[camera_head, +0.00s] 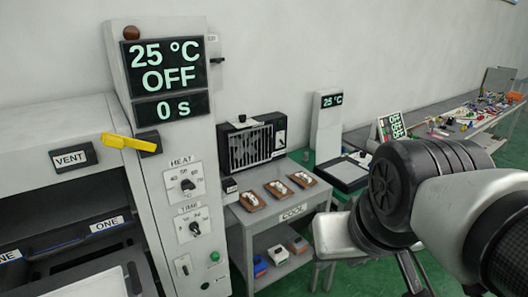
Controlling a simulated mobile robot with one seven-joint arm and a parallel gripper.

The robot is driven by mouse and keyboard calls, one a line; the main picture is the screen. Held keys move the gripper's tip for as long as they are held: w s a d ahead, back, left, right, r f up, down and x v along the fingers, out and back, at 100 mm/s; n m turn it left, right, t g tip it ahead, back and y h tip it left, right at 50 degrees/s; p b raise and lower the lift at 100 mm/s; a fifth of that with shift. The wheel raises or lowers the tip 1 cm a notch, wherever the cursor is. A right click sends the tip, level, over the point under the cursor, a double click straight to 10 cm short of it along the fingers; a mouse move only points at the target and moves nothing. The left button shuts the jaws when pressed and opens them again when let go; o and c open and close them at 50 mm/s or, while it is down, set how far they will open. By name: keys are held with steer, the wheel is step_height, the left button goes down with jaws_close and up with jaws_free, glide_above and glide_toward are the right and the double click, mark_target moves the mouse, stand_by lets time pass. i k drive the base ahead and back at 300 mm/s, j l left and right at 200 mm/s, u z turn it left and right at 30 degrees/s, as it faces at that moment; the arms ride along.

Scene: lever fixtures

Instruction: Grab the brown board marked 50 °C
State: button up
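Three brown boards lie in a slanted row on top of the grey cart marked COOL: a left board (251,201), a middle board (278,189) and a right board (303,180). Each carries pale pieces. Any 50 °C marking is too small to read. My arm fills the right side, with its black joint in front. My gripper (324,276) seems to hang low beside the cart's right side, partly hidden by my arm. It is apart from the boards, and its finger opening is not clear.
The grey cart (293,214) has coloured blocks on its lower shelf. A black fan unit (251,145) stands behind the boards. At left is an oven panel (168,80) reading 25 °C, OFF, 0 s, with a yellow handle (130,143). A cluttered bench (470,125) stands right.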

mark_target(302, 178)
steer(key=i+l+u, duration=0.25)
steer(key=i+l, duration=1.55)
